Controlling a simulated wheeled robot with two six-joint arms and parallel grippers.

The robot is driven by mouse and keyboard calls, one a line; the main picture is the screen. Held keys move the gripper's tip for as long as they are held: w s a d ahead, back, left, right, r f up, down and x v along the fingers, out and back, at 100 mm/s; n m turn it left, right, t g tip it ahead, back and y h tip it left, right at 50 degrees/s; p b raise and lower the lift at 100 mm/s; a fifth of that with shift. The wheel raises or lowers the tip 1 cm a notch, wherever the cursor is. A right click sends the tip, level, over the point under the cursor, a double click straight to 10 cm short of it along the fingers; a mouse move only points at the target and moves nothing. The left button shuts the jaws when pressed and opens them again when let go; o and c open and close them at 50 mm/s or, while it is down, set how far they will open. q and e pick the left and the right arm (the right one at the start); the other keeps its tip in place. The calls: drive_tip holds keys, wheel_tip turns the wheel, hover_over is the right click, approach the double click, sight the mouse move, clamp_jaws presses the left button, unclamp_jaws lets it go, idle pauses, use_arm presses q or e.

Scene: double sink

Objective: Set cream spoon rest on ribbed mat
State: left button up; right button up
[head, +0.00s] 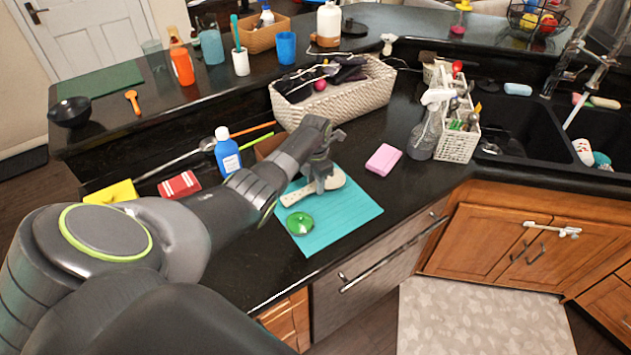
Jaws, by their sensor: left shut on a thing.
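The cream spoon rest (296,198) is a pale, elongated piece over the upper part of the teal ribbed mat (352,220). My left gripper (326,186) reaches down from above and is shut on it; the fingers hide its middle. The spoon rest lies on the mat or just above it; I cannot tell which. The mat lies flat on the dark counter near its front edge. My right gripper is not in view.
A green round lid (299,223) lies on the mat's left part, close to the spoon rest. A pink sponge (383,159) lies right of the mat. A blue bottle (228,152) stands to the left, a wicker basket (345,103) behind.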

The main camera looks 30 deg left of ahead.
sight(315, 186)
use_arm(q)
drive_tip(key=shift+f, duration=0.15)
drive_tip(key=o, duration=1.2)
wheel_tip(315, 186, up, 12)
drive_tip(key=shift+b, duration=0.45)
